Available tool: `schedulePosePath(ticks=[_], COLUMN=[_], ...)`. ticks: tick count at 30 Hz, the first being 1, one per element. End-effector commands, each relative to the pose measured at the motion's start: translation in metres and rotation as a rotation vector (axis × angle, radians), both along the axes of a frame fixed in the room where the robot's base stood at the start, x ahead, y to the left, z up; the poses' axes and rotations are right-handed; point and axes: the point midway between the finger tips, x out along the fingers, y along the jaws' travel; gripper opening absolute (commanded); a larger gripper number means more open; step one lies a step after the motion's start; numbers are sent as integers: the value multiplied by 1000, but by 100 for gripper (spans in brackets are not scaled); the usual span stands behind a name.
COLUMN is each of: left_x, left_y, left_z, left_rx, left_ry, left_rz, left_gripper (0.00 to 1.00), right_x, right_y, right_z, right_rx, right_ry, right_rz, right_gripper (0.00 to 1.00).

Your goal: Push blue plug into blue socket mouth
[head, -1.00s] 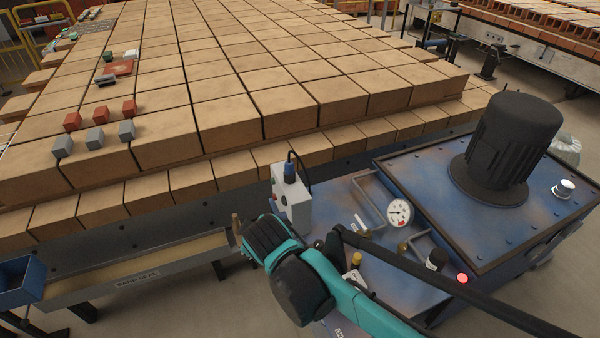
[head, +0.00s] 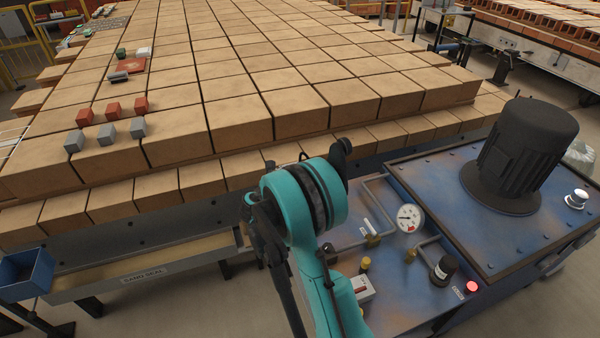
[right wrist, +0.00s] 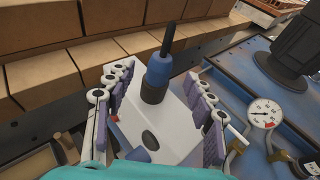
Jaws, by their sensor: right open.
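In the right wrist view a blue plug (right wrist: 158,70) with a black cable on top stands upright at a dark round collar (right wrist: 152,93) on a white box (right wrist: 185,128). How deep it sits in the socket mouth I cannot tell. My right gripper (right wrist: 158,78) is open, its padded fingers on both sides of the plug and box, with gaps visible to the plug. In the head view my teal right wrist covers the box, the plug and most of the gripper. My left gripper is not in view.
The white box is on a blue machine top with a pressure gauge (head: 410,217), pipe handles (head: 378,212), a black motor (head: 522,150) and a red lit button (head: 471,287). Stacked tan bricks (head: 240,125) stand close behind. A blue bin (head: 27,275) is at left.

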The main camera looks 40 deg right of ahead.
Motion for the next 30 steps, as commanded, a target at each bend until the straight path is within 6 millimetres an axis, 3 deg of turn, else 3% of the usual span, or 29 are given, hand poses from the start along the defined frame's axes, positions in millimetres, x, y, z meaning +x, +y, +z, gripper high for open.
schedulePosePath(ticks=[13, 21, 27, 30], left_x=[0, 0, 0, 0], left_y=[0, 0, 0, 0], left_z=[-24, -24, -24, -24], left_rx=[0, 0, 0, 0], left_ry=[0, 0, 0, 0], left_rz=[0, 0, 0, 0], left_gripper=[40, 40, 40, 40], right_x=[23, 26, 26, 26], right_y=[-47, -52, -52, -51], right_z=[-22, -21, -21, -21], right_rx=[4, 4, 4, 4], right_ry=[-3, -3, -4, -4], right_rz=[-2, 0, -1, -1], right_gripper=[54, 54, 1, 0])
